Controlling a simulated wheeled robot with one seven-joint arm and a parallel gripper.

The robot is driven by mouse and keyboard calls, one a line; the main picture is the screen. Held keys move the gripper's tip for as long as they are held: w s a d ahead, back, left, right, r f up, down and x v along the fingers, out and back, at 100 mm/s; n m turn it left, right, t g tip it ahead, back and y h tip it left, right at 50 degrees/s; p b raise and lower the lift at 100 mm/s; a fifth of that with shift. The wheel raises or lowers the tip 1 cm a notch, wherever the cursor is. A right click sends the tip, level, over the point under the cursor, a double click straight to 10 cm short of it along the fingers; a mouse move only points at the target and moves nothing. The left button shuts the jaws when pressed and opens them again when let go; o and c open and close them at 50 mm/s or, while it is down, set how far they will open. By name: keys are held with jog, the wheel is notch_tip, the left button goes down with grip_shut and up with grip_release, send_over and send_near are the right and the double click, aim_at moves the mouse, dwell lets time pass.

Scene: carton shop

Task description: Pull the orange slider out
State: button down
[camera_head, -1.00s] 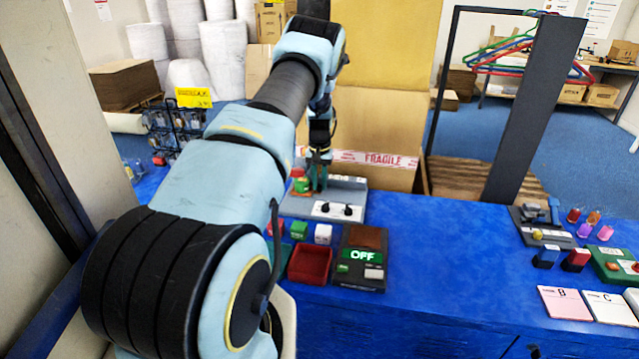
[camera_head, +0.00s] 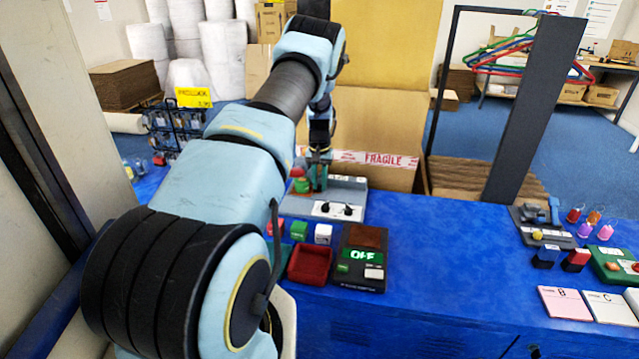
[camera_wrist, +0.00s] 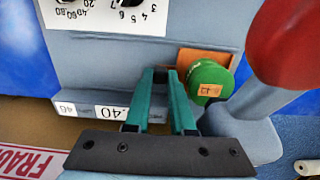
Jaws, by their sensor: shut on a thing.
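My gripper (camera_wrist: 164,76) reaches down over the grey panel (camera_wrist: 95,72), its two green fingers nearly together at the tips. In the head view my gripper (camera_head: 319,172) stands at the back of the same panel (camera_head: 357,193), and the slider cannot be made out.
A red-topped grey lever (camera_wrist: 288,45) rises close on the right in the wrist view. A white dial plate (camera_head: 337,211) is on the panel's front. A red tray (camera_head: 310,264) and an OFF box (camera_head: 361,258) stand nearer. A carton (camera_head: 375,150) is behind. Blue tabletop (camera_head: 450,250) is free to the right.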

dwell(0.3)
jog(key=s+d+b, duration=0.1)
jog(key=d, duration=0.2)
jog(key=d+b, duration=0.1)
jog(key=d, duration=0.3)
jog(key=s+d+b, duration=0.1)
jog(key=d+b, duration=0.1)
jog(key=d, duration=0.1)
jog(key=shift+s+d, duration=0.4)
jog(key=shift+d, duration=0.2)
jog(key=c, duration=1)
grip_release()
jog(key=shift+d, duration=0.1)
jog(key=shift+c, duration=0.2)
jog(key=shift+r, duration=0.1)
jog(key=shift+r, duration=0.2)
notch_tip(320, 180, up, 10)
jog(key=b, duration=0.2)
jog(key=shift+r+b, duration=0.15)
jog(key=shift+b, duration=0.2)
